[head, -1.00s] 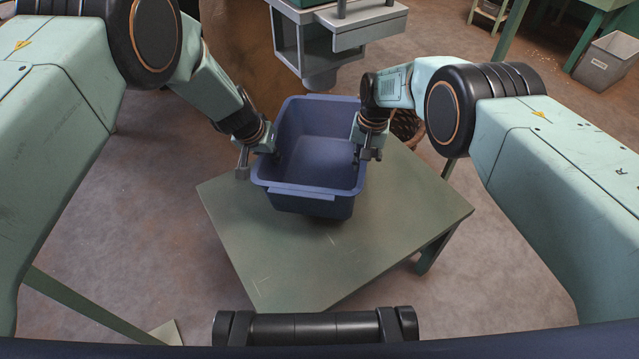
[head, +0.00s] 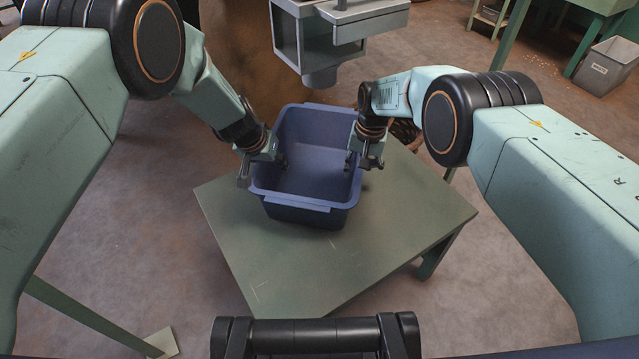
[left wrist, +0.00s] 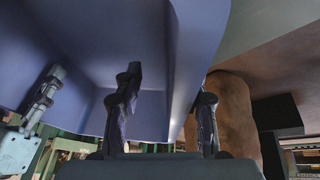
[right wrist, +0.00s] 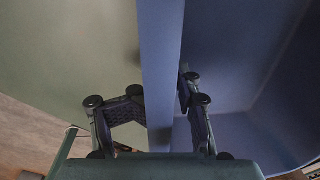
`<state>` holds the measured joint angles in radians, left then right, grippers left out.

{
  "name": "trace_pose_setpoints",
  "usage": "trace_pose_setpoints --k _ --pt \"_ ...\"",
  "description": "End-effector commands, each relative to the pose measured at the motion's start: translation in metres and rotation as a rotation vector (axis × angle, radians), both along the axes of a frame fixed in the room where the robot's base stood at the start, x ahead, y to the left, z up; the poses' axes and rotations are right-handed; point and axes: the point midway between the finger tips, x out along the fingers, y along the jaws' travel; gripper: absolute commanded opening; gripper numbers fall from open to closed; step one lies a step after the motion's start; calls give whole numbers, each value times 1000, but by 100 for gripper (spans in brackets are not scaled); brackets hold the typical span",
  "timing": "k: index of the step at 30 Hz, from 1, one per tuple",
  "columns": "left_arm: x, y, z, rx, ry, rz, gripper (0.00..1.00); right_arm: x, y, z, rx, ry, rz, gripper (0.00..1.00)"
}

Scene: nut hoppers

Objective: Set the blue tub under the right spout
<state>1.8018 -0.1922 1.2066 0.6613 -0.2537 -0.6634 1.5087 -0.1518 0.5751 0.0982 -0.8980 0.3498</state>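The blue tub (head: 312,212) stands upright on the green table (head: 290,265), near its far edge. A grey spout (head: 320,77) shows just beyond the tub's far rim; how far it reaches over the tub is unclear. My left gripper (head: 264,170) is open at the tub's left wall, one finger inside and one outside. In the left wrist view the wall (left wrist: 195,60) passes between its fingers with a gap. My right gripper (head: 366,161) is open around the right wall, which runs between its fingers in the right wrist view (right wrist: 160,60).
The grey hopper frame (head: 350,28) hangs above the far side of the table. A brown rounded object (head: 235,50) stands behind. A grey bin (head: 606,68) sits at the far right. The table's near part is clear.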

Motion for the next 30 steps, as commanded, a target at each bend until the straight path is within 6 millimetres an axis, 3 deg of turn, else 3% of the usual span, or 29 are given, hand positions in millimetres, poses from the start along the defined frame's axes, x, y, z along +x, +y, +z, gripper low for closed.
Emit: trace_pose_setpoints --k 5,16,30 --pt "0 1 0 0 0 2 39 0 -1 0 -1 0 0 48" --pt "-1 2 5 -1 0 4 39 0 -2 -1 -2 2 -1 48" --pt "-27 16 77 1 -3 3 39 0 -2 -1 -2 2 -1 48"
